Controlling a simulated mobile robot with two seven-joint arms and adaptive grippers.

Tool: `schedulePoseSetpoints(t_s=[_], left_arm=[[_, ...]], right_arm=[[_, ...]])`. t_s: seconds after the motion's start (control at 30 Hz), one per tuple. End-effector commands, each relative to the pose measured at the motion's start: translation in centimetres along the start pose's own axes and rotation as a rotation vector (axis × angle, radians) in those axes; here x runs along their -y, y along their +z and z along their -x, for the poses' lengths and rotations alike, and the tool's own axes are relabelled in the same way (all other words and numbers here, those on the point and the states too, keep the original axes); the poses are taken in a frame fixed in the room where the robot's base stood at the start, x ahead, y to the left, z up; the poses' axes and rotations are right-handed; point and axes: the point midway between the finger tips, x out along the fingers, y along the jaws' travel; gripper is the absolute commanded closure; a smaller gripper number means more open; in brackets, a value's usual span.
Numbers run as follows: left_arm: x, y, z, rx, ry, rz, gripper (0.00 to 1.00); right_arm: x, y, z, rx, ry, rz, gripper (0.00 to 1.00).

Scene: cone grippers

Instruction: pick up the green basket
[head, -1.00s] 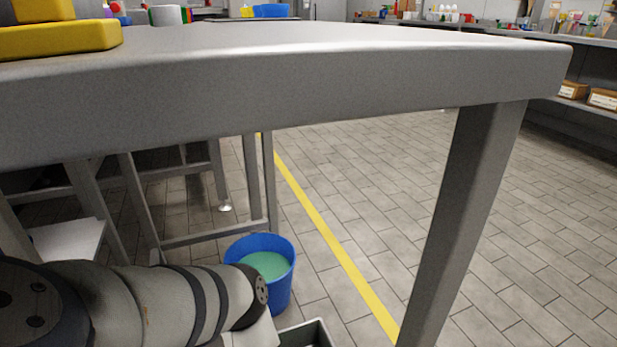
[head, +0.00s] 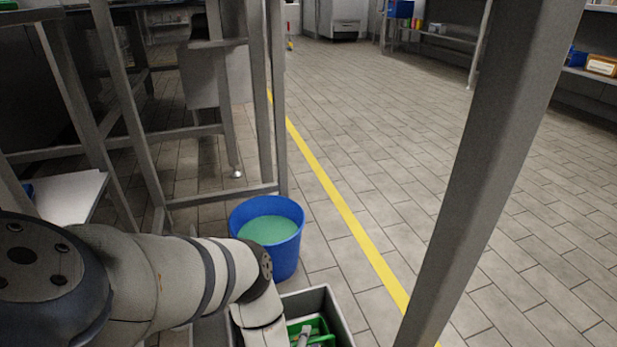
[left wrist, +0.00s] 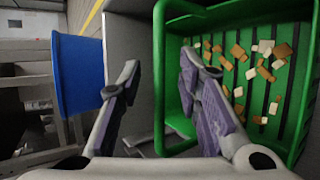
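The green basket (left wrist: 290,120) fills the right of the left wrist view. It has a slotted floor with several small brown and white pieces in it. My left gripper (left wrist: 158,65) is open, one finger left of the basket's left wall and the other over the basket's inside. The wall lies between the fingers in this view; I cannot tell whether they touch it. In the head view a small part of the green basket (head: 322,327) shows inside a grey bin (head: 340,316) at the bottom edge. My left arm hides much of it. My right gripper is not in view.
A blue bucket (head: 287,255) with a green inside stands just behind the bin, and also shows in the left wrist view (left wrist: 78,75). A grey table leg (head: 470,190) rises to the right. Metal frames (head: 135,120) stand at the left. Tiled floor (head: 390,160) is open beyond.

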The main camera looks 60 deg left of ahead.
Motion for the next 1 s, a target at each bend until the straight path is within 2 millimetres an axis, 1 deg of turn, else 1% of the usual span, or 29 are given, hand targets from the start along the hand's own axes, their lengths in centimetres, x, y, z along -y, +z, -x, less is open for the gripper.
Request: schedulePoseSetpoints(t_s=[0.1, 0.13, 0.23, 0.27, 0.63, 0.73, 0.87, 0.97, 1.0], left_arm=[[-0.1, 0.0, 0.1, 0.000, 0.000, 0.000, 0.69], [-0.1, 0.0, 0.1, 0.000, 0.000, 0.000, 0.73], [-0.1, 0.0, 0.1, 0.000, 0.000, 0.000, 0.96], [-0.1, 0.0, 0.1, 0.000, 0.000, 0.000, 1.00], [-0.1, 0.0, 0.1, 0.000, 0.001, 0.000, 1.00], [-0.6, 0.2, 0.5, 0.001, 0.001, 0.001, 1.00], [-2.7, 0.8, 1.6, 0.002, 0.003, 0.003, 1.00], [-5.2, 1.4, 3.2, 0.003, 0.004, 0.005, 1.00], [-6.3, 1.8, 3.8, 0.004, 0.006, 0.006, 1.00]], right_arm=[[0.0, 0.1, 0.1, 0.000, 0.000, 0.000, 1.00], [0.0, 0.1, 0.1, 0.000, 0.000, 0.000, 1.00], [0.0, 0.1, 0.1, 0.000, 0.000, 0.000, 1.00], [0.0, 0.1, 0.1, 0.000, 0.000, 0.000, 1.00], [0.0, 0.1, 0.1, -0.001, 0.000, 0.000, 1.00], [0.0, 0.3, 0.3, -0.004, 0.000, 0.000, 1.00], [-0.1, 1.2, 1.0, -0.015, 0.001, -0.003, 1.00], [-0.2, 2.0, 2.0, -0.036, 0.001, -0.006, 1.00], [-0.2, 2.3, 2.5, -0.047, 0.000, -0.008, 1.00]])
